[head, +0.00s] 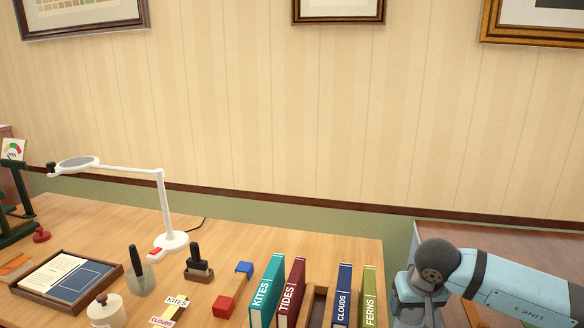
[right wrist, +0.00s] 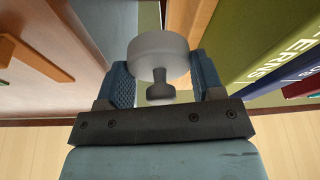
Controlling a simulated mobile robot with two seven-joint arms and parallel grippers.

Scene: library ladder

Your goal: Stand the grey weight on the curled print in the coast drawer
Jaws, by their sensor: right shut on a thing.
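The grey weight (right wrist: 158,55), a pale round disc with a small knob, shows in the right wrist view. My right gripper (right wrist: 161,78) is shut on it, with one blue finger on each side of the weight. In the head view my right arm (head: 500,285) reaches in at the lower right, and its wrist hangs past the right end of the desk. The weight is hidden in that view. I cannot make out the coast drawer or the curled print in either view. My left gripper is not in view.
Books stand at the desk's right end, the green FERNS book (head: 369,296) closest to my right arm; it also shows in the wrist view (right wrist: 262,50). A white lamp (head: 163,205), stamps and a tray (head: 110,278) stand further left. A wooden cabinet (head: 432,232) is behind my arm.

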